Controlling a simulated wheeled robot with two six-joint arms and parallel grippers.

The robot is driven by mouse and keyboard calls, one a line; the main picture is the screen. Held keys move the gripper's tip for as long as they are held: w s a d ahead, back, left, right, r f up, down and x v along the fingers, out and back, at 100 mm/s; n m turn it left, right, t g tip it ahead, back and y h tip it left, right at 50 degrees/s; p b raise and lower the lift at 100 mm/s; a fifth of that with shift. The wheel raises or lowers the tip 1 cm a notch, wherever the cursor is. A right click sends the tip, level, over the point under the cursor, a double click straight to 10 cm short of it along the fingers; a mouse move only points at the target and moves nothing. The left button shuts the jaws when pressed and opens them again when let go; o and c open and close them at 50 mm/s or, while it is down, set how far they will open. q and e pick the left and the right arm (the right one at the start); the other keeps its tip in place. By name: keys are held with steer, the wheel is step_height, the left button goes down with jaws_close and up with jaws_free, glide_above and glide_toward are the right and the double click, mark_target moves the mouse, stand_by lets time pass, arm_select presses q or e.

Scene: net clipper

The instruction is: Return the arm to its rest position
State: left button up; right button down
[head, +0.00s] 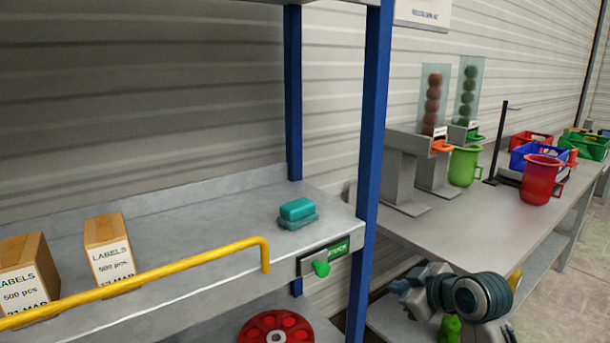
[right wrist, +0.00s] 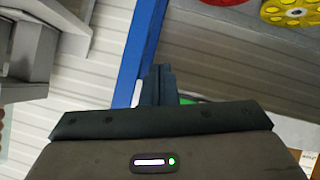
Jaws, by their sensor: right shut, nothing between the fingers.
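My right gripper (head: 405,287) is low in the right half of the head view, in front of the grey bench's near end and just right of the blue post (head: 368,170). Its dark round wrist part shows to the right of it. In the right wrist view the gripper's dark fingers (right wrist: 158,84) are together, with nothing between them. The blue post (right wrist: 138,55) rises behind them there, and a bit of green shows beside the fingers. My left gripper is not in view.
The shelf (head: 200,225) holds two label boxes (head: 109,255), a teal block (head: 298,212) and a yellow rail (head: 150,278). A red reel (head: 275,328) lies below. The bench (head: 480,215) bears a green jug (head: 464,166), a red jug (head: 541,180) and bins.

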steer(key=s+d+f+m+g+h, duration=0.2)
steer(key=s+f+m, duration=0.1)
steer(key=s+f, duration=0.85)
steer(key=s+d+f+m+g+h, duration=0.25)
steer(key=s+f, duration=0.45)
steer(key=s, duration=0.5)
steer(key=s+d+f+m+g+h, duration=0.25)
steer(key=s+f, duration=0.45)
steer(key=s, duration=0.6)
step_height(320, 180, down, 29)
steer(key=d+m, duration=0.1)
steer(key=d, duration=0.2)
steer(key=s+f, duration=0.6)
steer(key=f, duration=0.3)
steer(key=s+d+f+g, duration=0.1)
steer(key=s+f, duration=0.6)
steer(key=f, duration=0.2)
steer(key=shift+s+g+y, duration=0.25)
steer(key=shift+g+y, duration=0.05)
steer(key=shift+y, duration=0.1)
